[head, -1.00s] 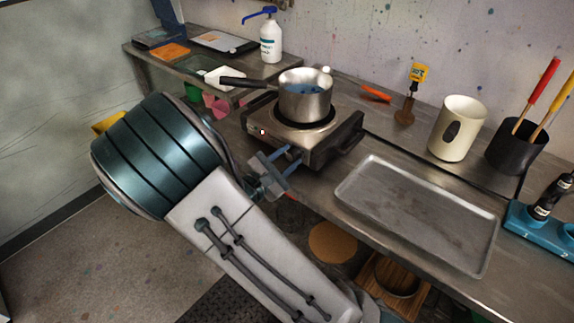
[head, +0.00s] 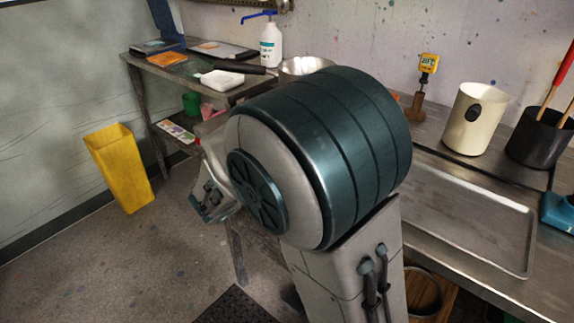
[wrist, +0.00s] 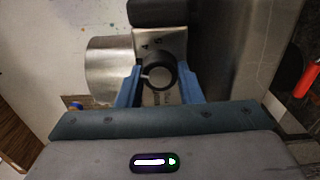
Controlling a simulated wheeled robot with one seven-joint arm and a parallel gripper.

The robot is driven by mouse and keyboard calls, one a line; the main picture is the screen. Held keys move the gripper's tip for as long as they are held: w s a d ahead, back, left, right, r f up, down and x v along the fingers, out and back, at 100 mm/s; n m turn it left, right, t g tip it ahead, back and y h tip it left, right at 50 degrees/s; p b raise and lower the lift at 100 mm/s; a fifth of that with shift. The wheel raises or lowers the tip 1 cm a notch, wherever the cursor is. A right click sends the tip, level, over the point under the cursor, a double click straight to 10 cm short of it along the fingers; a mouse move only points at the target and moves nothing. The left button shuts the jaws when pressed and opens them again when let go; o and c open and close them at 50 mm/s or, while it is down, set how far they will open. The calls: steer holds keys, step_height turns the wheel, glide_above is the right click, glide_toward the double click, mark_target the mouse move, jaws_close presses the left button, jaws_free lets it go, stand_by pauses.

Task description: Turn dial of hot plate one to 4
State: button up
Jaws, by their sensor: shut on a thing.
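The wrist view shows my gripper (wrist: 159,86) with its two blue fingers closed on either side of a round dark dial (wrist: 161,62). The dial has a light mark on its left side as seen in the wrist view; I cannot read its number. Part of the metal front panel of hot plate one (wrist: 154,42) shows around the dial. In the head view my big teal arm link covers the hot plate, the dial and my fingertips. The steel pot (head: 303,67) shows only in part behind the arm, and its side shows in the wrist view (wrist: 108,70).
A metal tray (head: 475,205) lies on the bench at right. A cream mug (head: 473,120) and a black holder (head: 540,138) stand behind it. A white pump bottle (head: 270,45) is at the back left. A yellow bin (head: 120,168) stands on open floor at left.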

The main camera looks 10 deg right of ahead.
steer(key=m+b, duration=0.2)
steer(key=b, duration=0.2)
steer(key=m+b, duration=0.2)
steer(key=b, duration=0.2)
steer(key=m+b, duration=0.2)
steer(key=b, duration=0.2)
steer(key=shift+f, duration=0.35)
steer(key=m+b, duration=0.2)
steer(key=b, duration=0.1)
steer(key=shift+r, duration=0.25)
steer(key=shift+m+b, duration=0.3)
steer(key=shift+b, duration=0.15)
steer(key=shift+r, duration=0.2)
steer(key=o, duration=1)
